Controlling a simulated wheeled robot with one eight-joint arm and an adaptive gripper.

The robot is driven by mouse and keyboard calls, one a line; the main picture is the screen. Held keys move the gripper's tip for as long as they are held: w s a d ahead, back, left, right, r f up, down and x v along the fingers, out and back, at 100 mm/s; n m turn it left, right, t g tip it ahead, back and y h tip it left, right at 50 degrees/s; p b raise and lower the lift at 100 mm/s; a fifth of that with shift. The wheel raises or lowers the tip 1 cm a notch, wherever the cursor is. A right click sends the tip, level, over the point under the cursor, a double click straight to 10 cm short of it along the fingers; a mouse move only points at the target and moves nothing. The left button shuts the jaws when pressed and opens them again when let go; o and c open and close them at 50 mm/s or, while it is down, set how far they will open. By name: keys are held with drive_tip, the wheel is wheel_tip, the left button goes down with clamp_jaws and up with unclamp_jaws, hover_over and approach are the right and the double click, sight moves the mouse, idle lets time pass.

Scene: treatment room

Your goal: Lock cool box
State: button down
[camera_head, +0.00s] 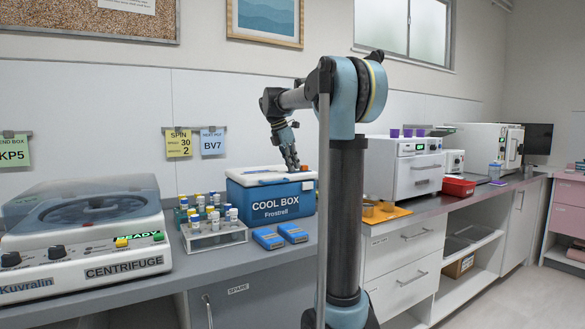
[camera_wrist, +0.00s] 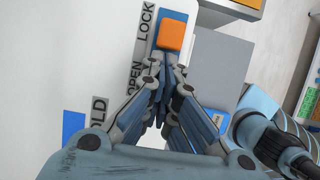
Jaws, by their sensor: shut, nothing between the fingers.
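The cool box (camera_head: 271,208) is blue with a white lid, on the counter at the middle of the head view. Its lid (camera_wrist: 62,45) fills the left of the wrist view, with the printed words "LOCK" and "OPEN". An orange slider knob (camera_wrist: 171,35) sits on a blue track beside these words, nearer "LOCK" than "OPEN". The knob also shows small in the head view (camera_head: 304,168). My gripper (camera_wrist: 160,75) is shut and empty above the lid, its fingertips on the OPEN side of the knob. I cannot tell whether they touch it. The fingers hide part of the track.
The centrifuge (camera_head: 82,240) is further left. A white machine (camera_head: 404,168) and an orange mat (camera_head: 383,213) are to the right.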

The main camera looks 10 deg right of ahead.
drive_tip(key=a, duration=0.1)
drive_tip(key=s+a, duration=0.1)
drive_tip(key=a, duration=0.2)
drive_tip(key=shift+s+r, duration=0.2)
drive_tip(key=shift+r, duration=0.15)
drive_tip(key=v, duration=0.9)
drive_tip(key=shift+d, duration=0.15)
